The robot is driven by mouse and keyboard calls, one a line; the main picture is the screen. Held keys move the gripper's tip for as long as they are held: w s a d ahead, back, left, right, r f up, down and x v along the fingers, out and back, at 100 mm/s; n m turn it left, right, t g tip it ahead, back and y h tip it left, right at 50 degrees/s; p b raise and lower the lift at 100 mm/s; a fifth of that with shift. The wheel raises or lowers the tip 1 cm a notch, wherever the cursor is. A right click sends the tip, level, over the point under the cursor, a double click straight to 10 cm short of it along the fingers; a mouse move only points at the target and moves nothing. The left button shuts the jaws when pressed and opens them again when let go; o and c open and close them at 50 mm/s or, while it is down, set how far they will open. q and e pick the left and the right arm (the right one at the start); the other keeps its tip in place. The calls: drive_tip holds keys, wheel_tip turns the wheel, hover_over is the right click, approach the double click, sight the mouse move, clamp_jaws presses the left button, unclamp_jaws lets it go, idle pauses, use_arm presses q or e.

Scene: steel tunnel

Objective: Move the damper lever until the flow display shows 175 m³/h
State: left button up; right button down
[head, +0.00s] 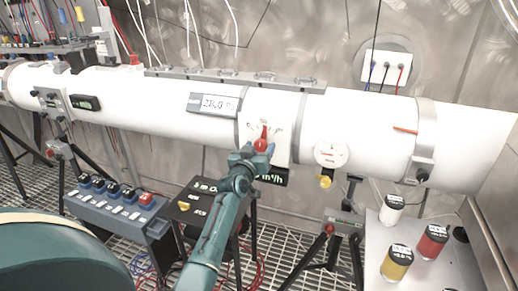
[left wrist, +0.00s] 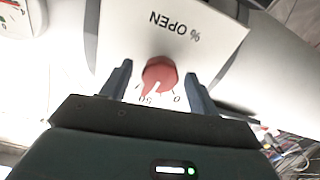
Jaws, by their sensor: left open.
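The damper lever (head: 263,131) is red with a round red knob, in front of a white scale plate (head: 283,150) on the large white duct. In the left wrist view the red knob (left wrist: 160,75) sits between the two fingers, below upside-down "% OPEN" lettering. My left gripper (head: 259,152) is open around the knob; gaps show on both sides in the left wrist view (left wrist: 158,72). The flow display (head: 273,179) is black with green characters under the plate; my gripper hides its left part, leaving "m³/h" visible but no readable number. My right gripper is out of view.
A label panel (head: 213,103) and a round dial gauge (head: 330,154) are on the duct. A blue switch box (head: 118,208) stands below left. Several capped jars, one yellow (head: 397,263), stand on a light table at right. Tripod legs and cables crowd the grating floor.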

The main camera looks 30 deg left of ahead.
use_arm(q)
drive_tip(key=shift+w, duration=0.15)
drive_tip(key=c, duration=1)
drive_tip(key=shift+o, duration=0.2)
drive_tip(key=shift+n+p, duration=0.45)
drive_tip(key=shift+n, duration=0.85)
drive_tip(key=o, duration=1)
drive_tip(key=shift+c, duration=0.2)
drive_tip(key=v, duration=1.3)
